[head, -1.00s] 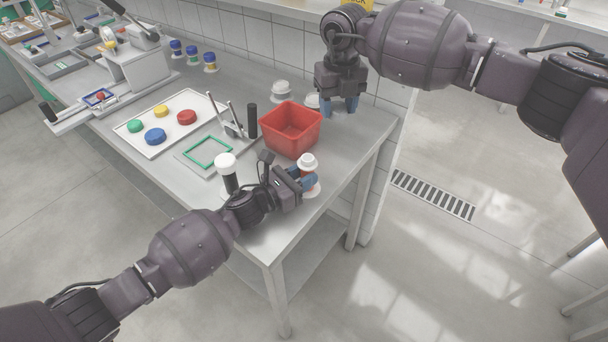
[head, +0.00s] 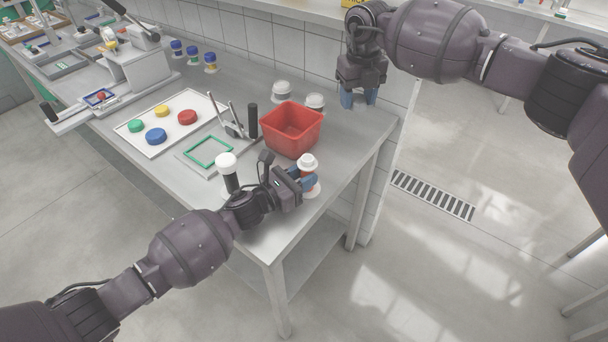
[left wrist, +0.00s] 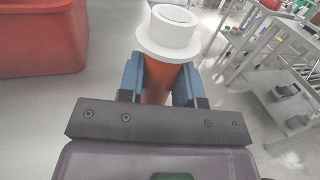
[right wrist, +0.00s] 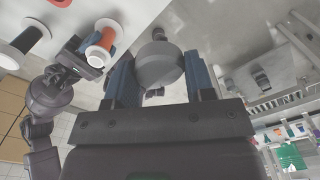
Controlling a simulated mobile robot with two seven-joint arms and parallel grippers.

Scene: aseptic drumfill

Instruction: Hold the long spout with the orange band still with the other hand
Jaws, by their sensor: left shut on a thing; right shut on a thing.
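The long spout with the orange band (head: 307,163) stands upright near the front right table corner, with a white flanged top and a white base. My left gripper (head: 302,181) is shut on its orange band; the left wrist view shows the band (left wrist: 160,82) between the blue fingers, under the white top (left wrist: 171,32). My right gripper (head: 359,98) is above the back right corner, shut on a grey round-ended piece (right wrist: 157,64), which shows between its fingers in the right wrist view. The fingers hide most of that piece in the head view.
A red bin (head: 292,129) stands between the grippers. Two white-capped spouts (head: 282,91) (head: 315,103) stand behind it. A dark spout with a white top (head: 227,172) is left of my left gripper. A white tray (head: 135,142) holds coloured caps.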

